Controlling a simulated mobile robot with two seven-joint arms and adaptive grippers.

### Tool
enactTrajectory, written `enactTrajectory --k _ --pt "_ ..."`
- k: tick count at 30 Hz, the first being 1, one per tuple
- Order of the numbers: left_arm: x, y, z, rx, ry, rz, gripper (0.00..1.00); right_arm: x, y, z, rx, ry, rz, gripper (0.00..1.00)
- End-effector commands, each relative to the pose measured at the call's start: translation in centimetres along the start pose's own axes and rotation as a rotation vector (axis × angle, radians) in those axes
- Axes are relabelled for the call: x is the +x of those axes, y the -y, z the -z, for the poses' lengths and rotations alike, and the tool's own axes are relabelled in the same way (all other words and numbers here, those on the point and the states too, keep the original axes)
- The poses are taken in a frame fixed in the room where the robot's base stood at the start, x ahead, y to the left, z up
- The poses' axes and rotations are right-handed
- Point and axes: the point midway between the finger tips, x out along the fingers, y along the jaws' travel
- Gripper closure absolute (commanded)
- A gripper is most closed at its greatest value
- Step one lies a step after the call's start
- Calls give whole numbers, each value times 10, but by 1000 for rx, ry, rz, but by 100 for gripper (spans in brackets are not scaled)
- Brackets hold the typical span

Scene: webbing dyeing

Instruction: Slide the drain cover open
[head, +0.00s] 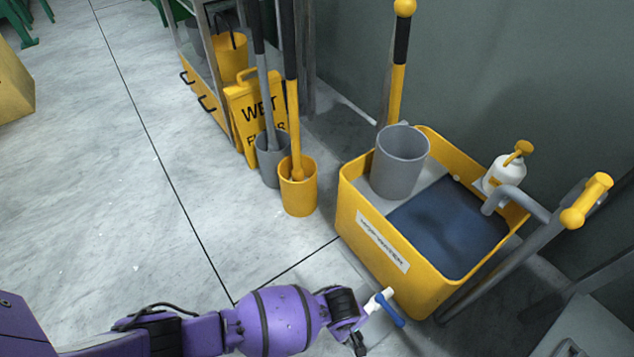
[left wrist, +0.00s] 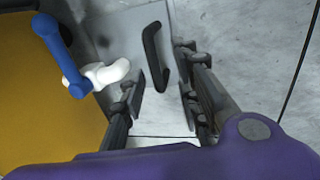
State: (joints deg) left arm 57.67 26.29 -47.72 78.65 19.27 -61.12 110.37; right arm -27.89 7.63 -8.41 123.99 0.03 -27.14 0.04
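The drain cover (left wrist: 115,32) is a flat grey plate on the floor, with a black bar handle (left wrist: 152,45) standing on it in the left wrist view. My left gripper (left wrist: 161,88) is open above the cover. Its fingers are on either side of the handle's near end as seen from the wrist. I cannot tell whether they touch it. In the head view my left gripper (head: 358,341) is at the bottom, in front of the yellow tub, and the handle is not clearly visible there. My right gripper is in neither view.
A yellow tub (head: 360,232) of dark blue liquid stands close by. Its white spout with a blue valve lever (head: 391,308) juts out beside my left gripper; the lever also shows in the left wrist view (left wrist: 62,50). A grey bucket (head: 400,165) sits on the tub. Floor to the left is clear.

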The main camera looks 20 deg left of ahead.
Motion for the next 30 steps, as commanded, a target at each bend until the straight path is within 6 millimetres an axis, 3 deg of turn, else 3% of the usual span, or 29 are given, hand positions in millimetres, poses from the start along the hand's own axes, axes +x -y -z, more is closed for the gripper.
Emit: enactTrajectory --k 1,7,17,25,30 --pt "10 -10 4 6 -5 -12 70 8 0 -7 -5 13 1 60" --pt "31 -12 4 6 -6 -14 70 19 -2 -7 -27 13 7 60" --pt "34 -12 4 6 -6 -16 70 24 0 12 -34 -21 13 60" --pt "34 -13 4 6 -6 -16 100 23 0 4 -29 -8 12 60" --pt "34 -12 4 6 -6 -15 100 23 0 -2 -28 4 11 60"
